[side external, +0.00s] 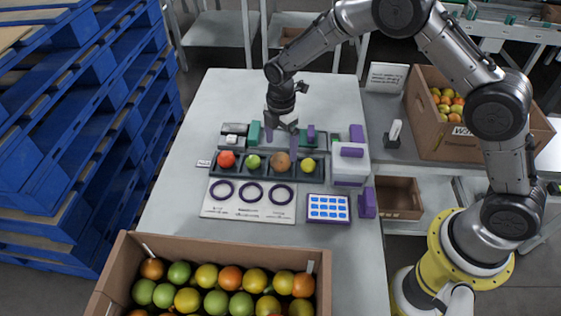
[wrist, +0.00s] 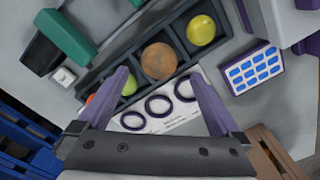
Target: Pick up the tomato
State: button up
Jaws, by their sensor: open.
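A dark tray (side external: 242,175) with compartments holds a red tomato (side external: 227,159) at its left end, then a green one (side external: 253,162), a larger brownish ball (side external: 281,161) and a yellow one (side external: 308,165). My gripper (side external: 281,140) is open and empty, pointing down over the tray near the brownish ball. In the wrist view its purple fingers are spread wide. There the green fruit (wrist: 129,85) is beside the left fingertip, the brownish ball (wrist: 159,61) and yellow fruit (wrist: 201,30) lie beyond, and the red tomato (wrist: 90,99) is partly hidden behind the left finger.
A white card with three dark rings (side external: 249,213) lies in front of the tray, beside a blue-celled pad (side external: 328,208). Green and purple blocks and a white box (side external: 350,165) stand around the tray. A carton of tomatoes (side external: 225,250) is at the front. The table's back is clear.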

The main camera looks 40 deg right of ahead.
aim_at(280, 156)
jog(key=shift+f, duration=2.95)
jog(key=shift+c, duration=0.2)
jog(key=c, duration=0.8)
jog(key=shift+r, duration=0.1)
